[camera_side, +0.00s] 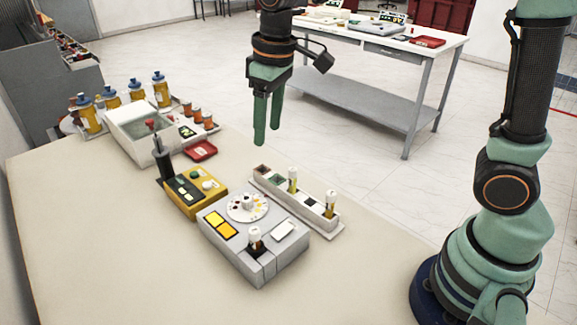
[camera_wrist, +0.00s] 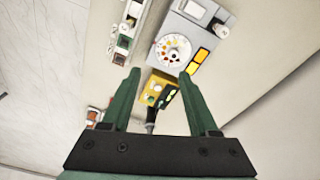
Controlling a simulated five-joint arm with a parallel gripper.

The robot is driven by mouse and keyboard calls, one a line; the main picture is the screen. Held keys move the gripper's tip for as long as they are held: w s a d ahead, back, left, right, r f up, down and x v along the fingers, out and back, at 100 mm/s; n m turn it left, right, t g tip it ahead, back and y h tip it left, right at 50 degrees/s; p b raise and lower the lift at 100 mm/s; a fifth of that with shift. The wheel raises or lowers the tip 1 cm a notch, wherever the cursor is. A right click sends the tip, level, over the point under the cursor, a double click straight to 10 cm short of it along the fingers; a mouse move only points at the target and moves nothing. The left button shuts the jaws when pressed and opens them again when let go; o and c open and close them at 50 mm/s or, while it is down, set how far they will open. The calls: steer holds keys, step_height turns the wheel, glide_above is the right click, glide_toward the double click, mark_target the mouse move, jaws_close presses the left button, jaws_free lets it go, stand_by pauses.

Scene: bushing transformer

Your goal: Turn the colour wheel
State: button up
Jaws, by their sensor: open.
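The colour wheel (camera_side: 247,207) is a white disc with coloured spots around its rim and a knob at its middle. It sits on top of a grey box device (camera_side: 262,266) with two yellow-orange panels. In the wrist view the wheel (camera_wrist: 173,52) shows above and between my fingers. My gripper (camera_side: 267,138) hangs high above the table, behind the wheel in the side view and apart from everything. Its two green fingers are spread and empty, and they also show in the wrist view (camera_wrist: 163,82).
A yellow meter (camera_side: 190,190) with a black probe stands beside the grey box. A white rack (camera_side: 300,202) with vials lies behind it. A white bath (camera_side: 143,130), a red tray (camera_side: 200,150) and several yellow bottles with blue caps (camera_side: 161,90) stand further left. The table's front is clear.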

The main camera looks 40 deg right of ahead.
steer(key=n+g, duration=0.1)
glide_above(246, 198)
step_height(246, 198, down, 4)
step_height(246, 198, down, 12)
steer(key=shift+f, duration=0.15)
stand_by(0.3)
jaws_close()
